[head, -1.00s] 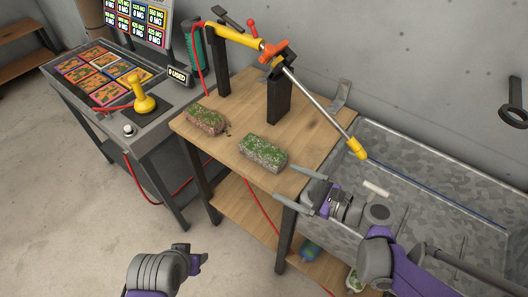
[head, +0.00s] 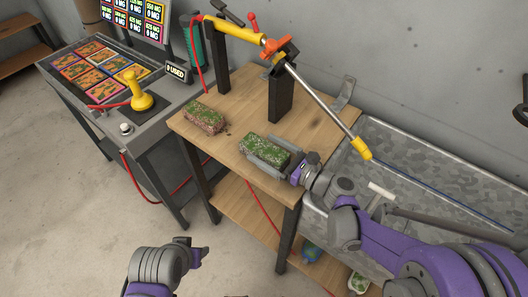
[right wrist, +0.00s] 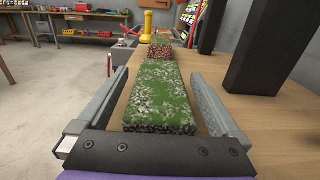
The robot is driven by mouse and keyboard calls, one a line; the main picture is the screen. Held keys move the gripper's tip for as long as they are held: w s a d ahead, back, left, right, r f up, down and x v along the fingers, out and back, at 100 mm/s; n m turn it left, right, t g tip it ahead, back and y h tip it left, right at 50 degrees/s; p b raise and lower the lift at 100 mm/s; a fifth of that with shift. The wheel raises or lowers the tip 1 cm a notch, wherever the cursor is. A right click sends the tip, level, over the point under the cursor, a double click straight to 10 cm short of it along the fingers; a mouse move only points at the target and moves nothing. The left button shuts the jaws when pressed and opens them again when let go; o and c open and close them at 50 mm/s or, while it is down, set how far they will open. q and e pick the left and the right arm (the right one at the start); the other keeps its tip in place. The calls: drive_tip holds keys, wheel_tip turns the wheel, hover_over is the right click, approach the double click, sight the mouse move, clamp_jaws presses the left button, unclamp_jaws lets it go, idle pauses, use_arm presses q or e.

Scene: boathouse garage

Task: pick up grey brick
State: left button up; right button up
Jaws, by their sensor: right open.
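The grey brick (head: 262,150), with green moss on its top, lies on the wooden table (head: 235,123) near its front right part. My right gripper (head: 263,153) is open, with one finger on each side of the brick. In the right wrist view the mossy brick (right wrist: 160,97) sits between the two spread fingers (right wrist: 160,100), with a gap to the right finger; contact on the left is unclear. My left gripper (head: 198,250) is low over the floor, away from the table; its jaws are not clear.
A reddish mossy brick (head: 204,116) lies farther left on the table. A yellow pressure-washer lance (head: 322,103) on dark posts stands behind, its tip over the metal trough (head: 440,185). A console with a yellow joystick (head: 141,98) stands left.

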drive_tip(key=shift+w+a, duration=0.35)
drive_tip(key=shift+a, duration=0.1)
clamp_jaws()
